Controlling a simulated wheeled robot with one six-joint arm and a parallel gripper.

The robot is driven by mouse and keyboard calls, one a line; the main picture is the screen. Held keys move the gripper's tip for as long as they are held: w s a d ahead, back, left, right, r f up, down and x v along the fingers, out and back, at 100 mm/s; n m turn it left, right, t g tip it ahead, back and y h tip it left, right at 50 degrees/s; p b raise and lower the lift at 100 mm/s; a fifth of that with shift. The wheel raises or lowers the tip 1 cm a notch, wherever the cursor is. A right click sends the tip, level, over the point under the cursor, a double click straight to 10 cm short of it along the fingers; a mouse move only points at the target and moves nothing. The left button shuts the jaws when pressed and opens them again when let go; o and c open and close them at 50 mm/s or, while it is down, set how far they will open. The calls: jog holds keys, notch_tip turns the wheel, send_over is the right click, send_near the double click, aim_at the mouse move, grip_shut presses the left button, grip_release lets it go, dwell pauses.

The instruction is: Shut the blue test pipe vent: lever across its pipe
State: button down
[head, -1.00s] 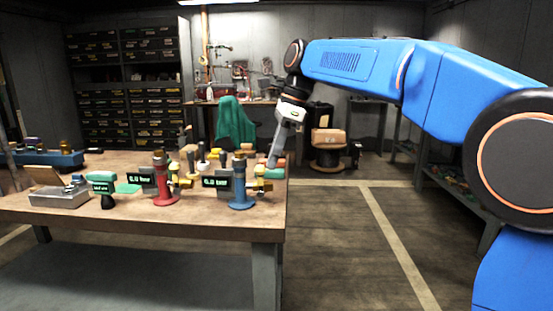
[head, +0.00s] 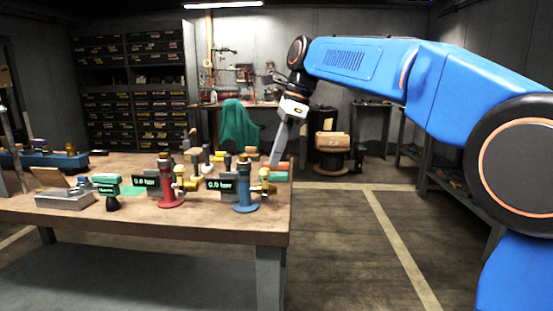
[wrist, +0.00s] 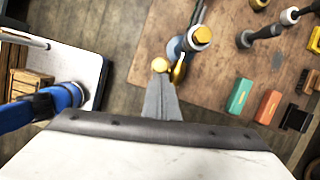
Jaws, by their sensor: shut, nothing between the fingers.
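The blue test pipe (head: 245,193) stands upright near the table's right edge, with a dark display reading 0.0 bar beside it. Its brass vent valve (head: 266,187) sticks out on the right side. In the wrist view the blue pipe (wrist: 175,47) is seen from above, with a brass cap and a yellow lever (wrist: 179,70) beside it. I cannot tell the lever's exact angle. My gripper (head: 274,164) is shut and empty, pointing down just above and behind the valve. In the wrist view its fingertips (wrist: 160,80) overlap the valve's outer end; contact cannot be told.
A red test pipe (head: 167,188) with its own brass valve and display stands left of the blue one. A green block (head: 277,176) and an orange block (wrist: 268,106) lie on the table behind. The floor right of the table is open.

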jog(key=d+v, duration=0.2)
jog(key=v, duration=1)
jog(key=s+d+f+n+t, duration=0.2)
jog(key=s+d+f+n, duration=0.2)
jog(key=s+d+f, duration=0.3)
jog(key=s+d+f+n+t+h, duration=0.1)
jog(key=s+d+f+n, duration=0.3)
jog(key=s+d+f, duration=0.2)
jog(key=s+d+f+n+t+h, duration=0.1)
jog(key=s+d+f+n, duration=0.3)
jog(key=f, duration=1.1)
jog(key=s+d+f+n+t+h, duration=0.1)
jog(key=s+d+f+n, duration=0.3)
jog(key=s+d+f, duration=0.5)
jog(key=s+f, duration=0.1)
jog(key=s, duration=0.5)
jog(key=shift+d+f+h, duration=0.15)
jog(key=shift+d+h, duration=0.1)
jog(key=shift+h, duration=0.05)
